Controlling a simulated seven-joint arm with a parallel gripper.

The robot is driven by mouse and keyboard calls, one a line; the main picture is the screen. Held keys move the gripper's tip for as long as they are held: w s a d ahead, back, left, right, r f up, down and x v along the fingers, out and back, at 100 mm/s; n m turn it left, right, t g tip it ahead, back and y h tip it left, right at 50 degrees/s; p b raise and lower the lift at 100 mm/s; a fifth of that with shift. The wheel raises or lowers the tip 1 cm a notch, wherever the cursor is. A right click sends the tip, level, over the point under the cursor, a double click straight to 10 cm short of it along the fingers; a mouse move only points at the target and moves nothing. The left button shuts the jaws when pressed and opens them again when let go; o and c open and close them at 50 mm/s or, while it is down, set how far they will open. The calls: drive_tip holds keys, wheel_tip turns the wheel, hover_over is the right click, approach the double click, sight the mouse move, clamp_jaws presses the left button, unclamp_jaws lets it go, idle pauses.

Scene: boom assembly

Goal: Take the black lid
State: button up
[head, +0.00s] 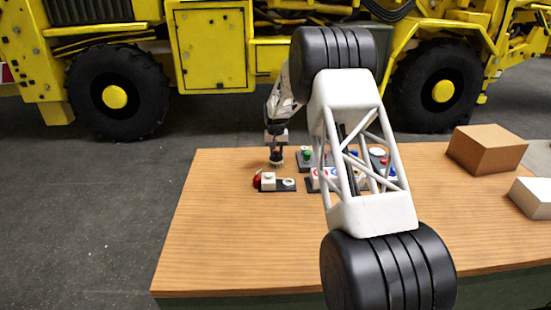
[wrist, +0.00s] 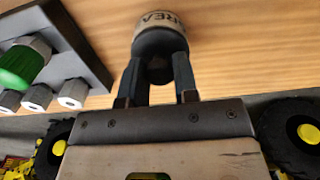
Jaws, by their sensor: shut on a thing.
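The black lid (wrist: 160,42) is round and dark and sits between the fingertips of my gripper (wrist: 160,68) in the wrist view. My gripper (head: 276,150) is shut on the lid. In the head view it points down over the far left part of the table, and the lid is too small there to make out clearly.
Close by on the wooden table (head: 230,240) are a dark plate with a red and white part (head: 268,181) and a plate with a green knob (wrist: 20,66). A brown box (head: 487,149) and a white box (head: 533,197) stand at the right. The table's front left is clear.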

sight(276, 152)
drive_tip(key=shift+r, duration=2.3)
